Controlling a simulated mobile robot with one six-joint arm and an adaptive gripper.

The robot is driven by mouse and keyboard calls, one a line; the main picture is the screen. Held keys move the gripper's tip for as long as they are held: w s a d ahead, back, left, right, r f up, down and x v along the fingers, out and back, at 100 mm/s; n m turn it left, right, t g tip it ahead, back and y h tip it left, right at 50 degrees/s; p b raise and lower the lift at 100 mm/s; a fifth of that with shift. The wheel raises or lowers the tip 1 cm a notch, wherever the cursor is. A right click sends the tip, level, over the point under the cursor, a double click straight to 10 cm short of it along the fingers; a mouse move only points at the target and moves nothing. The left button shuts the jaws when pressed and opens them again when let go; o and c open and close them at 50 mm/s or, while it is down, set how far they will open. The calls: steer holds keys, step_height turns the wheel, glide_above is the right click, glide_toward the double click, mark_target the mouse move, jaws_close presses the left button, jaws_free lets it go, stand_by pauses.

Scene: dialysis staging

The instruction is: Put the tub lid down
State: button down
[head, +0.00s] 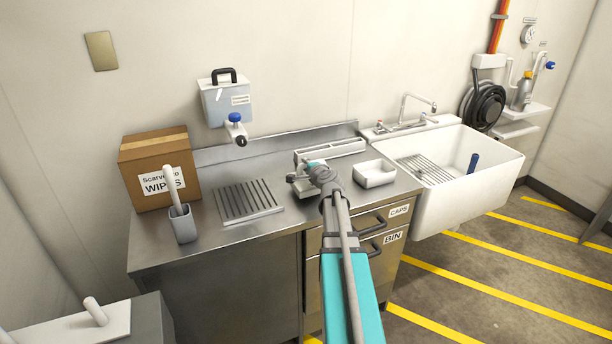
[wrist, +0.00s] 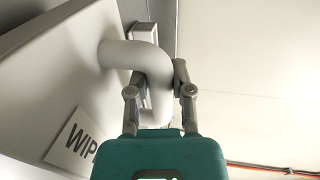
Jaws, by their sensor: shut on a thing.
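My gripper (head: 300,178) is over the steel counter, right of its middle. In the wrist view my gripper (wrist: 160,85) is shut on the thick, bent grey handle of the tub lid. The tub lid (wrist: 55,70) is a pale, flat panel, tilted in this view, with a white label showing "WIP". Its left side is cut off by the picture edge.
The steel counter (head: 262,230) holds a cardboard box (head: 150,150), a grey brush holder (head: 183,225), a ridged drain mat (head: 248,200), a long slotted tray (head: 335,149) and an open white tub (head: 375,174). A white sink (head: 465,195) stands right. Bare steel lies around the mat.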

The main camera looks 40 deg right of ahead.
steer(key=shift+f+b, duration=0.75)
steer(key=shift+f, duration=0.35)
steer(key=shift+f, duration=0.1)
steer(key=c, duration=0.5)
jaws_free()
steer(key=shift+r, duration=0.2)
steer(key=p+v, duration=0.2)
steer(key=v, duration=1)
steer(key=shift+s, duration=0.1)
